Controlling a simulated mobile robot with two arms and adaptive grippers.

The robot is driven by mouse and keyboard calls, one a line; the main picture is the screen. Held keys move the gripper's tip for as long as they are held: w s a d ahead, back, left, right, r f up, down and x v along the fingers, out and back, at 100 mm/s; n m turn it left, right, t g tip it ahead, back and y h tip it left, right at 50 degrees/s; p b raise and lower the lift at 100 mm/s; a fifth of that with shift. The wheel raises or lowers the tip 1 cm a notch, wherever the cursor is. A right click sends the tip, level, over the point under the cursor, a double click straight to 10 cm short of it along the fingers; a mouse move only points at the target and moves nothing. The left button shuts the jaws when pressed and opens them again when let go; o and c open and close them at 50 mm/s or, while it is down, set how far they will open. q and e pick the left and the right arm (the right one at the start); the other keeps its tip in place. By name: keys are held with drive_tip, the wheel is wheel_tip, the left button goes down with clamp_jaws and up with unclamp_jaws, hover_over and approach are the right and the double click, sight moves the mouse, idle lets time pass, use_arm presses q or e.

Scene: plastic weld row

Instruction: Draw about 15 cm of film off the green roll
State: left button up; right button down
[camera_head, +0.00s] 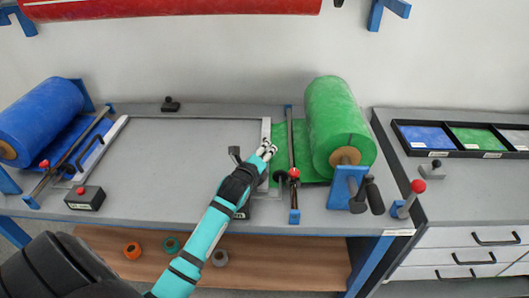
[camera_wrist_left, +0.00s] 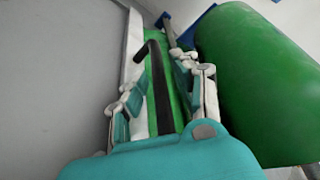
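The green roll (camera_head: 334,118) lies on a holder at the right end of the bench; it also fills the right of the left wrist view (camera_wrist_left: 256,85). Its green film (camera_head: 313,168) runs flat leftward under a dark rod (camera_head: 291,140) to a pale bar (camera_head: 265,133). My left gripper (camera_head: 267,150) is over the film's left edge, beside the pale bar. In the left wrist view its fingers (camera_wrist_left: 160,92) stand apart, with a black bent handle (camera_wrist_left: 158,88) between them and green film below. Contact with the handle cannot be told. My right gripper is out of view.
A blue roll (camera_head: 40,120) sits at the bench's left end. The grey bench middle (camera_head: 180,150) is clear. Red-knobbed levers (camera_head: 293,174) and a red-button box (camera_head: 85,198) stand near the front edge. A three-part tray (camera_head: 460,154) is on the right cabinet.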

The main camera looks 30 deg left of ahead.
use_arm(q)
clamp_jaws()
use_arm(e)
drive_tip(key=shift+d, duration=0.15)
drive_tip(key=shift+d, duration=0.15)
